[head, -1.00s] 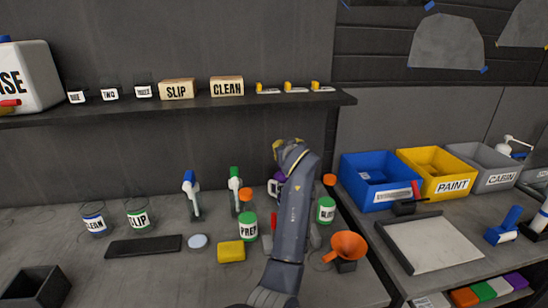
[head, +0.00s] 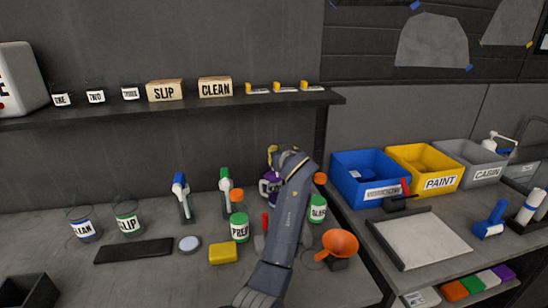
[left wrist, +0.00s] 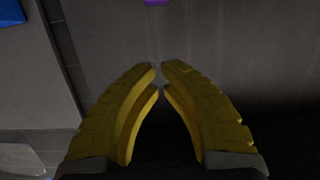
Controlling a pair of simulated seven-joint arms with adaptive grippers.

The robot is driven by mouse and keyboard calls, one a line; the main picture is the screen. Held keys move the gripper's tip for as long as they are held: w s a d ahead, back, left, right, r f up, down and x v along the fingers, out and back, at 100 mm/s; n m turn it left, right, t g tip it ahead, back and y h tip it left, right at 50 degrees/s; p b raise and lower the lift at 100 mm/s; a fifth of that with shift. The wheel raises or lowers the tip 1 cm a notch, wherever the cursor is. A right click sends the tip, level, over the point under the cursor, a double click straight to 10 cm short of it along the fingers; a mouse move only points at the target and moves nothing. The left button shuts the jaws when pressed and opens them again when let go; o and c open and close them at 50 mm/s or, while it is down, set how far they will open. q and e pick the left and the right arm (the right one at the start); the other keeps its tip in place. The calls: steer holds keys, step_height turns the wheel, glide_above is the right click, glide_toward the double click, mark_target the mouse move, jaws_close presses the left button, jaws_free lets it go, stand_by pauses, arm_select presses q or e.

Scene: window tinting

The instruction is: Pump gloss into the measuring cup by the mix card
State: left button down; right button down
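A jar with a green-and-white label that seems to read GLOSS (head: 317,209) stands at the back of the bench, right of my left arm. My left gripper (head: 273,154) is raised above the bench, up and left of that jar and apart from it. In the left wrist view its yellow fingers (left wrist: 159,78) come nearly together at the tips, with nothing between them. A purple bottle (head: 268,187) stands partly hidden behind my left arm. I cannot pick out the measuring cup or mix card for certain. My right gripper is not in view.
A PREP jar (head: 239,228), yellow sponge (head: 222,253) and spray bottles stand left of the arm. An orange funnel (head: 339,243) is right of it. A shelf (head: 200,106) runs behind. Blue (head: 368,175), yellow and grey bins stand at right.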

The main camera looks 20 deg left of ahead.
arm_select(q)
steer(key=x, duration=0.8)
step_height(320, 180, down, 3)
steer(key=shift+r, duration=0.1)
steer(key=shift+f, duration=0.65)
steer(key=shift+f, duration=1.05)
steer(key=shift+s+d+r, duration=0.1)
steer(key=shift+s+d, duration=0.2)
steer(key=shift+s, duration=0.15)
steer(key=shift+v, duration=3.25)
